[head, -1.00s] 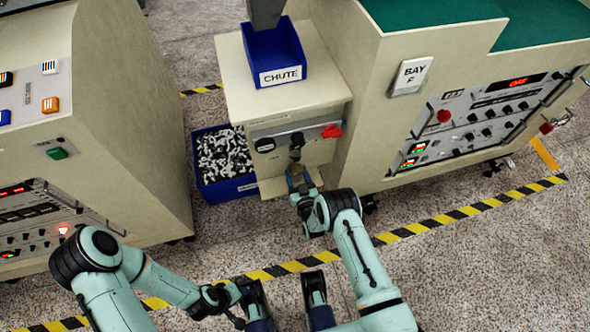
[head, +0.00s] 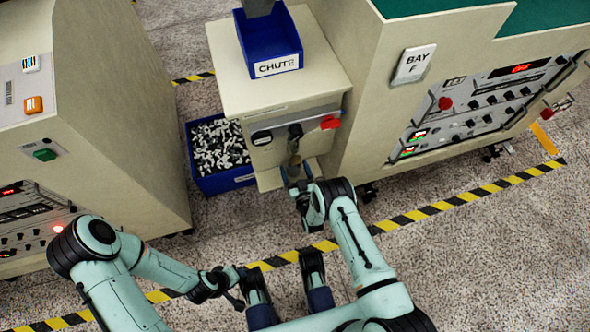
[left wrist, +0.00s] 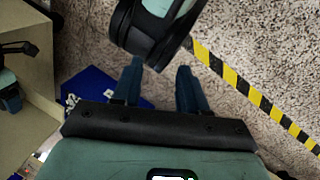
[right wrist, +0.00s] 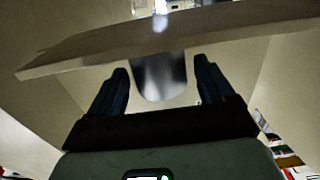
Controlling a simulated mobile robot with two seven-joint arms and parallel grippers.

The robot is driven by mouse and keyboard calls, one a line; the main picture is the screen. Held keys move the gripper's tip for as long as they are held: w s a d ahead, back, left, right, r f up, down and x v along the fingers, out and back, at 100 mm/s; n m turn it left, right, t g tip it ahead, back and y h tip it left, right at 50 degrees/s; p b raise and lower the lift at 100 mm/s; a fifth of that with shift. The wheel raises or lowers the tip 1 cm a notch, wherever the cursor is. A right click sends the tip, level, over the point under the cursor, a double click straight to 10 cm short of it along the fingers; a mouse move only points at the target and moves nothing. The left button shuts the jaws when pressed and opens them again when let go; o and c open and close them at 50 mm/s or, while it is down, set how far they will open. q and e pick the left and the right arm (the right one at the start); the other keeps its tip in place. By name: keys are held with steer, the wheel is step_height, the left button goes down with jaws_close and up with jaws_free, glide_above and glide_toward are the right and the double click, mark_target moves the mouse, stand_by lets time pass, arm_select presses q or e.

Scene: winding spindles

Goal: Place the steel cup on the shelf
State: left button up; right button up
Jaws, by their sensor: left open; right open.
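In the right wrist view a shiny steel rounded piece, which looks like the steel cup (right wrist: 158,80), shows between the two fingers of my right gripper (right wrist: 160,72). A pale board edge cuts across its upper part. The fingers are apart, with gaps on both sides. In the head view my right gripper (head: 299,172) is at the front of the beige cabinet (head: 275,98), below its knob panel; the cup is not clear there. My left gripper (head: 238,286) is low, away from the cabinet. In the left wrist view its fingers (left wrist: 160,75) are open and empty.
A pale board (right wrist: 90,52) spans the right wrist view; I cannot tell whether it is the shelf. A blue CHUTE tray (head: 271,45) sits on the cabinet. A blue bin (head: 215,181) of parts stands left of it. Large machines flank both sides; striped floor tape crosses in front.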

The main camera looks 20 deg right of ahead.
steer(key=shift+r, duration=0.1)
steer(key=shift+r, duration=0.2)
steer(key=s+d+f+m+g+p, duration=0.15)
steer(key=s+g, duration=0.35)
steer(key=s, duration=0.5)
steer(key=s+d+f+m+g+p, duration=0.1)
steer(key=s+d+f+m+g, duration=0.15)
steer(key=s+g, duration=0.45)
arm_select(q)
steer(key=shift+g+h, duration=0.3)
steer(key=shift+g, duration=0.5)
steer(key=s+r, duration=0.1)
steer(key=s+d+r, duration=0.1)
steer(key=s, duration=0.1)
steer(key=s+d+r, duration=0.1)
steer(key=shift+s+r, duration=0.15)
steer(key=shift+r, duration=0.1)
arm_select(e)
steer(key=s+a+r+g+y, duration=0.1)
steer(key=s+a+r+g, duration=0.1)
steer(key=s, duration=0.7)
steer(key=s+a+r+g+y, duration=0.2)
steer(key=s+a+r+g, duration=0.1)
steer(key=s, duration=0.7)
steer(key=shift+r+m+g, duration=0.3)
steer(key=shift+r+g, duration=0.3)
steer(key=shift+r, duration=0.25)
